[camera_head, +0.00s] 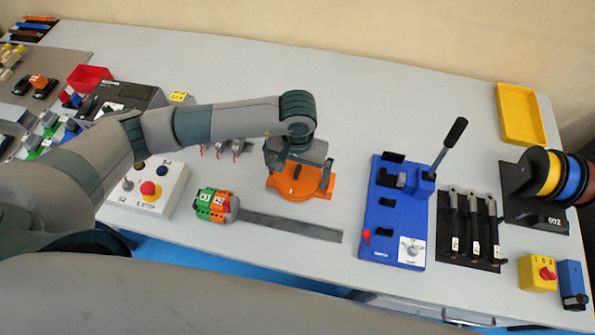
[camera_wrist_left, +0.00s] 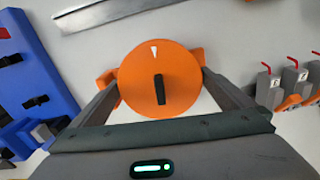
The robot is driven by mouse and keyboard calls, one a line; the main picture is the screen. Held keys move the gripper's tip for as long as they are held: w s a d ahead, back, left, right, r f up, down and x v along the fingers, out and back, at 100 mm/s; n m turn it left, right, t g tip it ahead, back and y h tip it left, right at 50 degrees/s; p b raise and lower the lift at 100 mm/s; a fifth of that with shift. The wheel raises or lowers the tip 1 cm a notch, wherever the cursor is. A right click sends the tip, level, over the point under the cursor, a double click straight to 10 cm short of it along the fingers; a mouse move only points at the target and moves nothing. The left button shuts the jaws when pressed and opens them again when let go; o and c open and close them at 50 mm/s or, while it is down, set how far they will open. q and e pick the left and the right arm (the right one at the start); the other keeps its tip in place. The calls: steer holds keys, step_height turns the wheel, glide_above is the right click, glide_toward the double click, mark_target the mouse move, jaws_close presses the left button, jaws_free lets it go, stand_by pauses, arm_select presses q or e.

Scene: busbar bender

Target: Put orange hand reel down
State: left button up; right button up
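The orange hand reel (camera_head: 299,181) is at the middle of the table, under my left gripper (camera_head: 298,165). In the left wrist view, the reel (camera_wrist_left: 158,58) shows a round orange top with a white triangle and a black handle. My left gripper (camera_wrist_left: 161,78) has one finger at each side of the reel, and both fingertips meet its edge, so it looks shut on it. The reel looks level and at or very close to the table top; I cannot tell whether it touches. My right gripper is not in view.
A blue bender (camera_head: 400,200) with a black lever stands to the right. A grey metal strip (camera_head: 290,226) runs from a green and orange block (camera_head: 216,204) in front of the reel. Red-levered connectors (camera_head: 228,148) lie behind left. Bare table lies between reel and bender.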

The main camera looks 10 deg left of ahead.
arm_select(q)
steer(key=shift+r, duration=0.15)
steer(key=shift+w+r, duration=0.1)
steer(key=shift+r, duration=0.35)
step_height(320, 180, up, 9)
steer(key=b, duration=0.4)
steer(key=shift+r, duration=0.1)
steer(key=shift+r+b, duration=0.35)
steer(key=shift+r, duration=0.6)
